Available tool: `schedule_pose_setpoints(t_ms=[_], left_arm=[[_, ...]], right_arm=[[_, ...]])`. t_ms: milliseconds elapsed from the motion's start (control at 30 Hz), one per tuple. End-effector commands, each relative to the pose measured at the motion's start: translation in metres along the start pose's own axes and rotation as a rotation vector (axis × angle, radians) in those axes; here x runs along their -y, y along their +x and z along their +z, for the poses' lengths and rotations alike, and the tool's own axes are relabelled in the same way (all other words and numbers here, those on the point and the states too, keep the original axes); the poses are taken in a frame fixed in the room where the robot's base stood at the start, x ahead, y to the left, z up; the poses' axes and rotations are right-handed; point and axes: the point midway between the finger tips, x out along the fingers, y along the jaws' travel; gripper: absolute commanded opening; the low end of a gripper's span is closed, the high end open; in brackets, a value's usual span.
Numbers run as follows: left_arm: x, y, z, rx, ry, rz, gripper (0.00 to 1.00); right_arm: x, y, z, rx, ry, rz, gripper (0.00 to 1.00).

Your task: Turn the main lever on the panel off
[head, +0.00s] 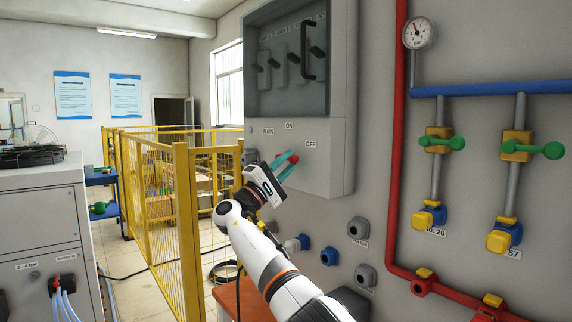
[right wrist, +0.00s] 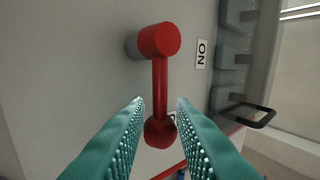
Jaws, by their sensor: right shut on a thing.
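The main lever is red. In the right wrist view its round pivot (right wrist: 160,40) is at the top and its arm runs down to a knob (right wrist: 159,132) between my teal fingers. My right gripper (right wrist: 160,110) is shut on the knob end. In the head view my right gripper (head: 286,166) is at the panel (head: 325,165), with a little red of the lever (head: 293,158) showing and the rest hidden. The ON label (head: 289,126) is above and the OFF label (head: 311,144) is to the right. The lever points toward the OFF side. My left gripper is out of view.
A windowed box (head: 286,95) with a black handle (head: 314,50) is above the lever. A red pipe (head: 396,150) and valves (head: 435,140) are to the right. Sockets (head: 329,256) sit below. A yellow fence (head: 181,220) stands at left.

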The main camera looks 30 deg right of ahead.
Motion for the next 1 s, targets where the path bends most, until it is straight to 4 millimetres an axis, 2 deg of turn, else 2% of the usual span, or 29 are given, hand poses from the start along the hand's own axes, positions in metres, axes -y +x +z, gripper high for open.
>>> schedule_pose_setpoints(t_ms=[633,667,767,800,1000], left_arm=[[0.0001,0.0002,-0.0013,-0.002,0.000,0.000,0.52],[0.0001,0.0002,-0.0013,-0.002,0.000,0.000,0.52],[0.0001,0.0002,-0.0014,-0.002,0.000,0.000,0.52],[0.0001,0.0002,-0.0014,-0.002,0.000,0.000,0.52],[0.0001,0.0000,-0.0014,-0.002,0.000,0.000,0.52]], right_arm=[[-0.0049,-0.0030,0.0005,-0.031,0.043,0.005,0.00],[-0.0050,-0.0030,0.0004,-0.031,0.042,0.005,0.24],[-0.0046,-0.0028,0.0005,-0.030,0.042,0.004,0.41],[-0.0044,-0.0026,0.0005,-0.030,0.043,0.004,0.44],[-0.0033,-0.0021,0.0004,-0.029,0.043,0.003,0.44]])
